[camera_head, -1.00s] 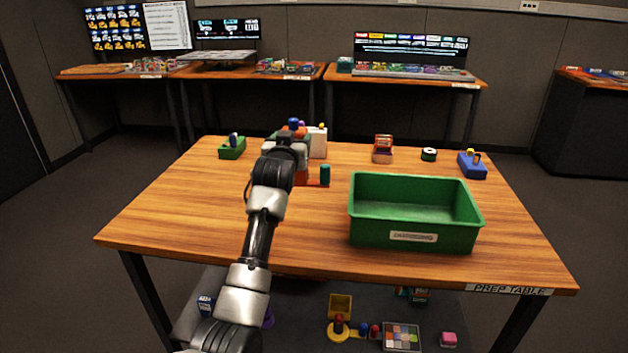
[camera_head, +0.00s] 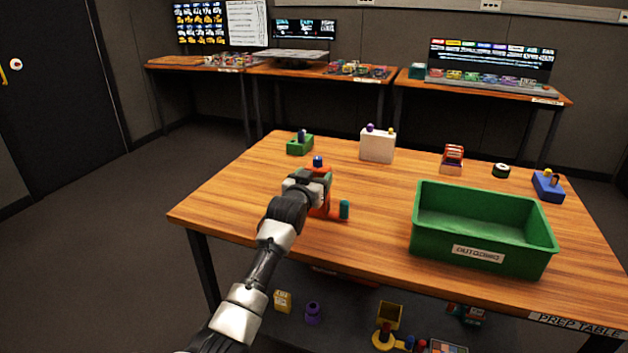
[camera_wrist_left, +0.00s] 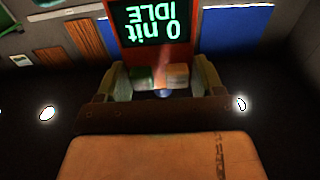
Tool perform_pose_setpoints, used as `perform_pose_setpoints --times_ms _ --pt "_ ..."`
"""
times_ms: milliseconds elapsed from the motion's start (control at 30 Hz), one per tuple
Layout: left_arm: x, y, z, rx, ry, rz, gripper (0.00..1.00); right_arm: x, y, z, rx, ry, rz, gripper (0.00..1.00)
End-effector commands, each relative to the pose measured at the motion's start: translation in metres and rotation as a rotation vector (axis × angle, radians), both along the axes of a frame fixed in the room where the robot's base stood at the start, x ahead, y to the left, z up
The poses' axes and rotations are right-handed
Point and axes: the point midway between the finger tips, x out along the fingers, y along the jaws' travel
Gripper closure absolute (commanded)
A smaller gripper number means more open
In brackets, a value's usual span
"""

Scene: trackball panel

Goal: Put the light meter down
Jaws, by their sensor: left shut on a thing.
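The light meter (camera_head: 322,203) is a red-orange device with a blue knob on top and a teal cylinder at its side. My left gripper (camera_head: 318,177) is shut on it, over the left part of the prep table (camera_head: 235,200). In the left wrist view, the light meter (camera_wrist_left: 165,52) shows its green screen text "0 nit IDLE" upside down, just beyond the fingers (camera_wrist_left: 163,85). The arm hides part of it in the head view. I cannot tell whether it touches the tabletop. My right gripper is not in view.
A green bin (camera_head: 480,260) stands right of the light meter. A white box (camera_head: 377,147), a green joystick box (camera_head: 300,146), a red device (camera_head: 452,160), a round item (camera_head: 501,170) and a blue box (camera_head: 548,187) line the back. The table's left front is bare.

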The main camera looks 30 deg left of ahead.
Motion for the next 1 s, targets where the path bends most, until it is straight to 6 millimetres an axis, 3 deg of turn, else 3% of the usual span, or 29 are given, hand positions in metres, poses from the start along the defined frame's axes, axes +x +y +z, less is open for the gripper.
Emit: perform_pose_setpoints --times_ms 300,333,500,800,1000 --pt "0.0 0.0 -0.003 0.001 -0.004 0.001 0.76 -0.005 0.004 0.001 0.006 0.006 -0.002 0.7" --pt "0.0 0.0 -0.004 0.0 -0.002 0.0 0.31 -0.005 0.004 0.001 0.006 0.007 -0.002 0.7" --pt "0.0 0.0 -0.004 0.0 -0.002 0.0 0.07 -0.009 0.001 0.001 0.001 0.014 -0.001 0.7" --pt "0.0 0.0 -0.001 0.001 -0.003 0.0 0.07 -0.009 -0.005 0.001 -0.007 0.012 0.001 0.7" --pt "-0.022 -0.005 -0.002 0.001 -0.002 0.0 0.07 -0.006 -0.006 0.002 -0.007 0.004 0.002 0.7"
